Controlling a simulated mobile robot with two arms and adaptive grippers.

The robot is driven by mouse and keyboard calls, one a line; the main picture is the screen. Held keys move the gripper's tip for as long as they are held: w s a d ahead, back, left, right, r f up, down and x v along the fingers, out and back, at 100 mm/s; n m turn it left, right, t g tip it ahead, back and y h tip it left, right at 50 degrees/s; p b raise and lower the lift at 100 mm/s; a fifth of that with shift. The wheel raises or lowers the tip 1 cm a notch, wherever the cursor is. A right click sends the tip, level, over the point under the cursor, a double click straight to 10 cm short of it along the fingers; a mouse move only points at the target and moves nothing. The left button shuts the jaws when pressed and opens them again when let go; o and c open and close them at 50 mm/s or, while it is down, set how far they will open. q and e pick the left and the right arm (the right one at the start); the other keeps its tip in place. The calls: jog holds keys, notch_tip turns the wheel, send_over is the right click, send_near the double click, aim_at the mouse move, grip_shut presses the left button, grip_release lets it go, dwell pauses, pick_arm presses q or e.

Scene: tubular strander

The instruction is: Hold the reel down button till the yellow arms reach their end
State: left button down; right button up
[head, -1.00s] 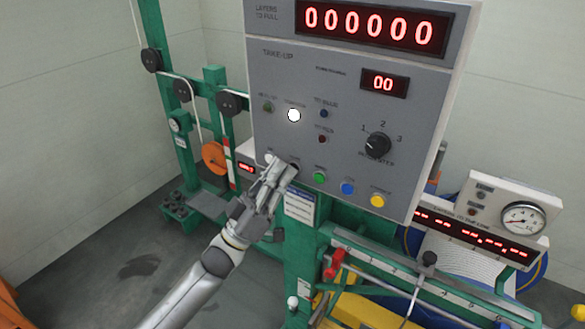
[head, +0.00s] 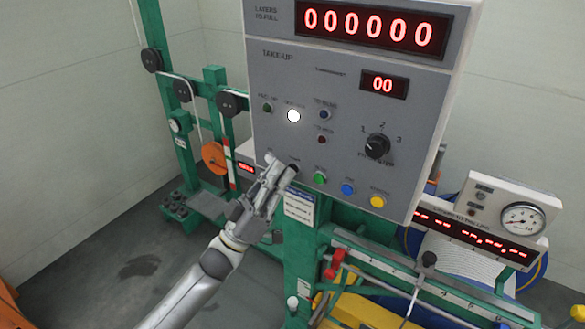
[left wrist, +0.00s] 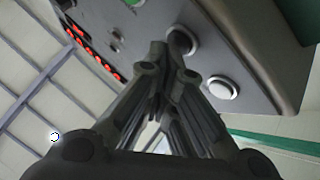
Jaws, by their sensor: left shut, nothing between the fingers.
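The grey TAKE-UP panel (head: 345,120) carries a row of push buttons along its lower edge. My left gripper (head: 282,164) is shut and empty, with its tips at the left end of that row. In the left wrist view the fingertips (left wrist: 160,50) are beside a dark button (left wrist: 182,40) with a pale ring; I cannot tell whether they touch it. A white button (left wrist: 222,87) is apart from them. The small button labels are too blurred to read. Yellow parts (head: 352,312) low on the machine are partly visible. My right gripper is out of view.
Green (head: 319,177), blue (head: 347,188) and yellow (head: 377,201) buttons continue the row to the right. A white lamp (head: 293,116) is lit above, and a black knob (head: 377,146) is at right. A pressure gauge box (head: 510,212) stands lower right. Floor is open at lower left.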

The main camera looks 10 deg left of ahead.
pick_arm(q)
jog(key=shift+s+a, duration=0.2)
jog(key=shift+s, duration=0.35)
jog(key=s, duration=0.1)
jog(key=s+a+p, duration=0.1)
jog(key=s, duration=0.1)
jog(key=s+p, duration=0.1)
jog(key=shift+s+a, duration=0.35)
jog(key=shift+s, duration=0.05)
